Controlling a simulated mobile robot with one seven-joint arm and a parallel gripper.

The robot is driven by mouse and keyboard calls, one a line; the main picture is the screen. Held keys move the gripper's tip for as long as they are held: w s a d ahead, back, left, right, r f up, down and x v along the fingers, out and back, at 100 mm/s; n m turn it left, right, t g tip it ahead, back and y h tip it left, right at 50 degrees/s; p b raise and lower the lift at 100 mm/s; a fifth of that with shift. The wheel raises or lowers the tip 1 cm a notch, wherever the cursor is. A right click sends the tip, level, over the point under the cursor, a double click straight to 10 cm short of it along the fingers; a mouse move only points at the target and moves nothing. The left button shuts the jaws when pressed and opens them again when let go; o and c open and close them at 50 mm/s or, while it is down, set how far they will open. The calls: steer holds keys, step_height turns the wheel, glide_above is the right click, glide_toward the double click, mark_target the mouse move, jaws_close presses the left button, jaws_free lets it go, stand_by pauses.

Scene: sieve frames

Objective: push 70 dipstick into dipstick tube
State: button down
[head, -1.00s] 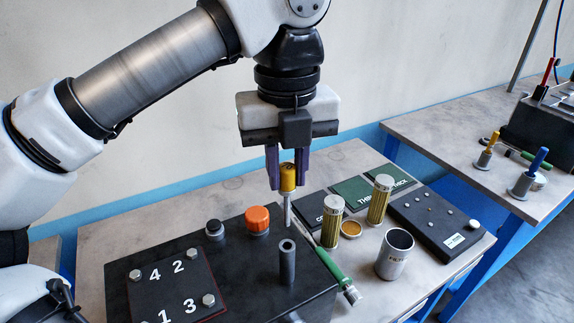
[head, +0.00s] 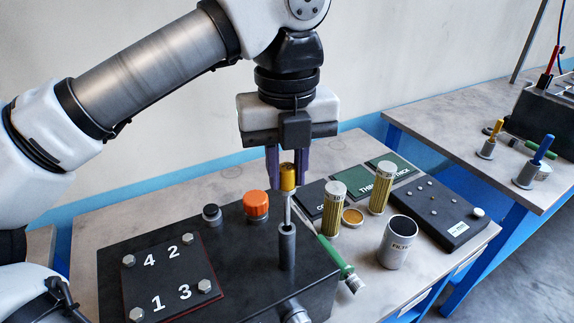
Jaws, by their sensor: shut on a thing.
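My gripper (head: 287,183) is shut on the yellow top of the dipstick (head: 287,180). The dipstick's thin metal rod hangs upright below the jaws. The dark dipstick tube (head: 287,250) stands upright on the black engine block (head: 245,262). The rod's lower end meets the tube's open top; whether its tip is inside or just behind the rim I cannot tell clearly. The yellow top is well above the tube.
An orange cap (head: 256,205) and a small black cap (head: 212,214) sit on the block. A green-handled tool (head: 332,256) lies against its right side. Filter cartridges (head: 334,208), a filter can (head: 397,243) and a dark panel (head: 437,215) stand to the right.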

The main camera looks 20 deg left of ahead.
mark_target(287, 224)
steer(key=shift+f, duration=0.1)
steer(key=shift+f+b, duration=1.3)
steer(key=shift+f, duration=0.15)
steer(key=shift+f, duration=0.2)
steer(key=shift+f+b, duration=1.25)
steer(key=shift+b, duration=0.05)
steer(key=shift+f, duration=0.25)
steer(key=shift+f+b, duration=0.75)
steer(key=shift+b, duration=0.1)
steer(key=c, duration=1.2)
jaws_free()
steer(key=shift+o, duration=0.2)
